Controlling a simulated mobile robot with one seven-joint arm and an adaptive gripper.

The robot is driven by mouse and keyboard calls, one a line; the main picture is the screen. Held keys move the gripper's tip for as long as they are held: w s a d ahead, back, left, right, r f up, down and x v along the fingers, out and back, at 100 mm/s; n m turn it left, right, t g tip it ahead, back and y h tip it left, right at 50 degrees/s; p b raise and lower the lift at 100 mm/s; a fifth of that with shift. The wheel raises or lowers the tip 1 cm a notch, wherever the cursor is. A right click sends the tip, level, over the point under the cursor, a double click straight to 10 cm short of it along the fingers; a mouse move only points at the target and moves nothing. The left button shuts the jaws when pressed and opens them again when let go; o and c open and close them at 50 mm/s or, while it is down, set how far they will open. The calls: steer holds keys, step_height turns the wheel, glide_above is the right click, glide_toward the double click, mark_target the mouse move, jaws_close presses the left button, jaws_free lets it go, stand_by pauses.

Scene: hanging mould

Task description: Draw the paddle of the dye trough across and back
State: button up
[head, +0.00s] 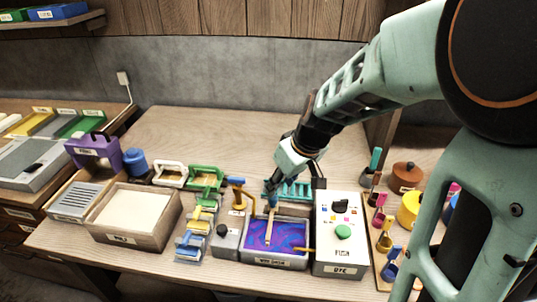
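The dye trough (247,256) is a grey tray at the table's front, filled with swirled purple and blue dye. Its paddle (269,229) is a thin wooden bar standing over the dye, left of the trough's middle. My gripper (295,190) reaches down from the upper right, above the trough's back edge. Whether the left finger touches the paddle I cannot tell. A small yellow piece (307,250) sticks out at the trough's right side.
A white dye box (340,265) with a green knob stands right of the trough. A grey block with a yellow-handled lever (235,187) stands left. A sand-coloured tray (168,221) is further left.

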mark_target(274, 198)
steer(key=x, duration=0.7)
steer(key=shift+w+a+f, duration=0.1)
steer(key=shift+w+f, duration=0.05)
steer(key=shift+c, duration=0.7)
jaws_close()
